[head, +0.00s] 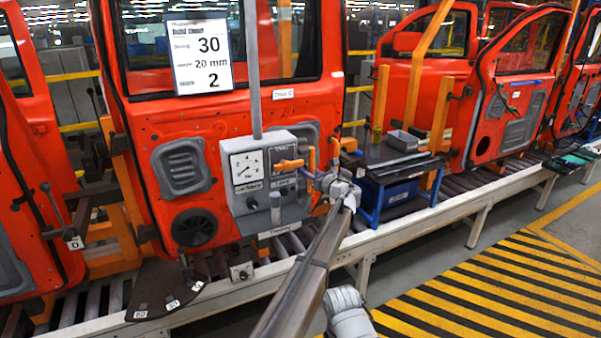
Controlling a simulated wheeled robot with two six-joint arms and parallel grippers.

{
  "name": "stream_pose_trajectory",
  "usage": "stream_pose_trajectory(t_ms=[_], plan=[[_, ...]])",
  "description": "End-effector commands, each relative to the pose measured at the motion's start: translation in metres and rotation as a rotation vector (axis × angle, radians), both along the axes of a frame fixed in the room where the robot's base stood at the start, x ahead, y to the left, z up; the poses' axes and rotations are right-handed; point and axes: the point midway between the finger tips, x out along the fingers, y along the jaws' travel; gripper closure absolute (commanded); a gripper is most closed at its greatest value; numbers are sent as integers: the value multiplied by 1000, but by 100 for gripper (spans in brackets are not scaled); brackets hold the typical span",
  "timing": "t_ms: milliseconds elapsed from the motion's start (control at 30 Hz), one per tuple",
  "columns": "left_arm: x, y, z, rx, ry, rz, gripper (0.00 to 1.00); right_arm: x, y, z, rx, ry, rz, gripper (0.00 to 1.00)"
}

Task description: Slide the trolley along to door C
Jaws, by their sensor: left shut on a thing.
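The trolley (262,180) is a pale grey box with a round dial, an orange lever and a label reading Trolley below it. A grey pole rises from it. It stands in front of the red door with the label Door C (283,94), left of the blue-framed bench. My left gripper (328,184) is at the right side of the box, shut on a part of the trolley there. The jaws are small in the picture and the exact grip is partly hidden.
A dark bench (395,165) with a grey tray (403,140) stands close to the right of my gripper. A pale rail (450,212) runs along the line. A dark fan-shaped scale (165,292) sits low at left. The striped floor (490,300) at right is clear.

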Motion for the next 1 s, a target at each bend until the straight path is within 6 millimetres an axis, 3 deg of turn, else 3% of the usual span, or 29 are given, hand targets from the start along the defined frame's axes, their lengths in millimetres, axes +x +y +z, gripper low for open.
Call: stream_pose_trajectory(t_ms=[500,533,600,1000], plan=[[3,-3,1,2,-1,2,100,0,0,0,0,0,0,50],[3,-3,1,1,-1,1,67,0,0,0,0,0,0,50],[3,-3,1,1,-1,1,59,0,0,0,0,0,0,50],[-1,-3,0,0,0,1,57,0,0,0,0,0,0,50]])
